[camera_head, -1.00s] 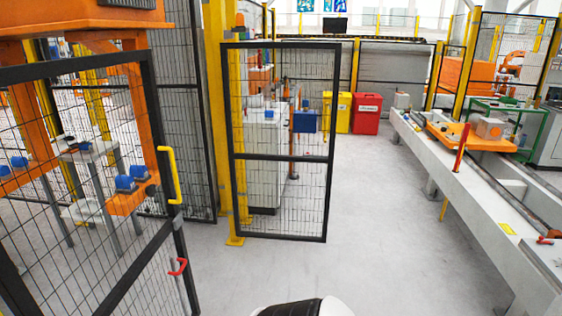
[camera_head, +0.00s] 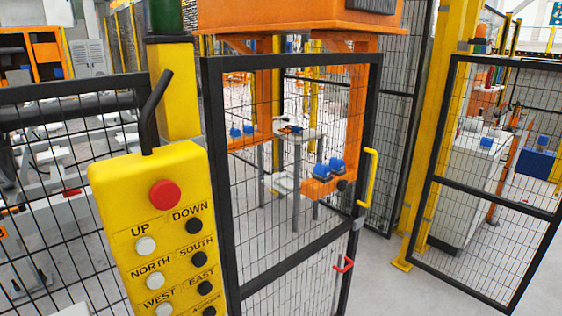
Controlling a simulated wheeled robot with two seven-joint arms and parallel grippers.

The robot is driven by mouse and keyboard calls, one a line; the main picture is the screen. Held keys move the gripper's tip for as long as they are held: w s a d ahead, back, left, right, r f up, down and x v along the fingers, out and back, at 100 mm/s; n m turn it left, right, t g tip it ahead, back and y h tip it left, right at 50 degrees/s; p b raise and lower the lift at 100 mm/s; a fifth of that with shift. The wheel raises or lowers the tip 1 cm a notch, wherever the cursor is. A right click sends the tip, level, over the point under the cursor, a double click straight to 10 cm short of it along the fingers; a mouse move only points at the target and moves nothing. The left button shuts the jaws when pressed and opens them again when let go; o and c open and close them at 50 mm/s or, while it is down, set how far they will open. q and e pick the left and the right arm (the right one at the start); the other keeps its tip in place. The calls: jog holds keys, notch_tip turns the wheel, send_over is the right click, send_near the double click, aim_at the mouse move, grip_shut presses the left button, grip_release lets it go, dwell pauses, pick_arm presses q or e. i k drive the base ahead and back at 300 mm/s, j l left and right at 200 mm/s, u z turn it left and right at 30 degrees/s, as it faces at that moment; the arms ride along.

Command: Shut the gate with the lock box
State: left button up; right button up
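A black-framed mesh gate (camera_head: 217,140) stands near the centre of the head view. It has a yellow pull handle (camera_head: 370,178) and a small red handle (camera_head: 344,264) on its right upright. A second black-framed mesh panel (camera_head: 495,198) stands at the right, angled beside a yellow post (camera_head: 423,150). I cannot tell clearly which part is the lock box. Neither of my grippers is in view.
A yellow control pendant (camera_head: 150,200) with a red button hangs close at the left front and covers part of the mesh fence behind it. Orange machinery (camera_head: 300,18) stands behind the central gate. Grey floor (camera_head: 378,275) is clear between the gate and the right panel.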

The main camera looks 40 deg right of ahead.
aim_at(536, 163)
jog(key=l, duration=0.65)
jog(key=k+l, duration=0.15)
jog(key=l, duration=1.2)
jog(key=k+l+u, duration=0.1)
jog(key=l, duration=0.55)
jog(key=k+l, duration=0.1)
jog(key=l, duration=0.3)
jog(key=k+l, duration=0.1)
jog(key=l, duration=0.3)
jog(key=k+l+u, duration=0.1)
jog(key=l, duration=0.3)
jog(key=k+l, duration=0.15)
jog(key=l, duration=0.2)
jog(key=k+l, duration=0.1)
jog(key=l, duration=0.3)
jog(key=k+l, duration=0.1)
jog(key=l, duration=0.3)
jog(key=k+l+u, duration=0.1)
jog(key=l, duration=0.25)
jog(key=k+l, duration=0.15)
jog(key=l, duration=0.25)
